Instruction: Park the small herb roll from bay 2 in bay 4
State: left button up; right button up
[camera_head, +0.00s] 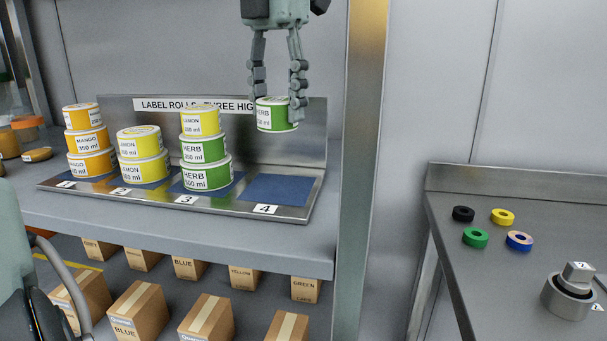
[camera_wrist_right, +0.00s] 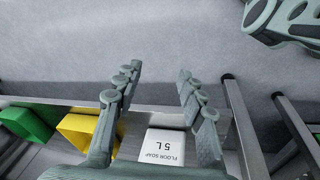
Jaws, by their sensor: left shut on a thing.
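The small herb roll (camera_head: 272,115), green with a white label and pale top, is between the fingers of my left gripper (camera_head: 277,95). The gripper points down and is shut on the roll, holding it in the air above and a little behind bay 4 (camera_head: 278,189). Bay 4 is an empty blue pad marked 4. Bay 2 (camera_head: 123,191) holds two stacked lemon rolls (camera_head: 139,143). Bay 3 (camera_head: 186,200) holds two herb rolls (camera_head: 206,178) with a lemon roll on top. My right gripper (camera_wrist_right: 158,75) is open and empty in the right wrist view.
Bay 1 holds a stack of mango rolls (camera_head: 91,163). The rack's back plate (camera_head: 310,135) rises behind the bays. A post (camera_head: 362,170) stands right of the shelf. Cartons (camera_head: 140,308) sit below. The right wrist view shows a white floor soap container (camera_wrist_right: 163,146).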

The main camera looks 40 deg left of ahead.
pick_arm(q)
jog(key=f, duration=0.6)
jog(key=shift+s, duration=0.25)
notch_tip(320, 180, down, 4)
jog(key=shift+r, duration=0.15)
jog(key=shift+a, duration=0.1)
pick_arm(e)
jog(key=shift+s+f, duration=0.4)
pick_arm(q)
jog(key=o, duration=1.2)
pick_arm(e)
jog(key=shift+r, duration=0.35)
